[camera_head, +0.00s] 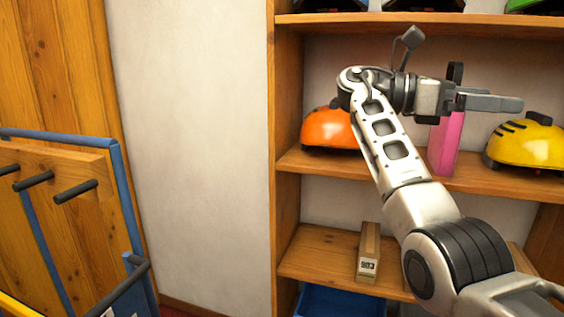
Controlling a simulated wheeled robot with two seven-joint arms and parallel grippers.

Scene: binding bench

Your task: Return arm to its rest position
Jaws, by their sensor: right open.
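My right arm (404,178) comes in from the lower right and rises in front of the shelf unit. My right gripper (486,98) is open and empty, with its fingers toward the right of the picture. It appears in front of the middle shelf, above the pink box (445,148) in the picture. I cannot tell how far it is from the shelf. My left gripper is out of view.
A blue bin (340,303) sits below. At left stands a wooden rack with dark pegs (76,191) and a blue frame (118,158).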

